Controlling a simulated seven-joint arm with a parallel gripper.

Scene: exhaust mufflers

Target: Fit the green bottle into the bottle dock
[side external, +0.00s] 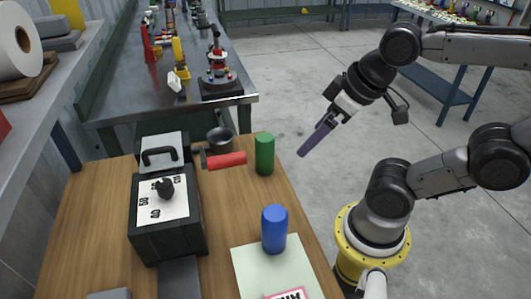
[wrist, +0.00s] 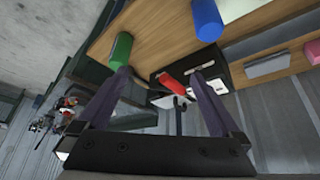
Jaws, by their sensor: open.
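The green bottle (side external: 265,154) stands upright near the right edge of the wooden table. It also shows in the wrist view (wrist: 120,48), just beyond the left finger's tip. My gripper (side external: 303,153) is in the air to the right of the green bottle, apart from it. In the wrist view my gripper (wrist: 160,75) has its two purple fingers spread wide with nothing held between them. I cannot tell for sure which thing is the bottle dock. A small dark round cup (side external: 220,141) stands behind the green bottle and to its left.
A blue bottle (side external: 274,230) stands upright nearer the front, by a pale sheet (side external: 250,262). A red-handled tool (side external: 226,160) lies left of the green bottle. A black box with a knob (side external: 168,238) fills the table's middle. A metal bench (side external: 190,50) stands behind.

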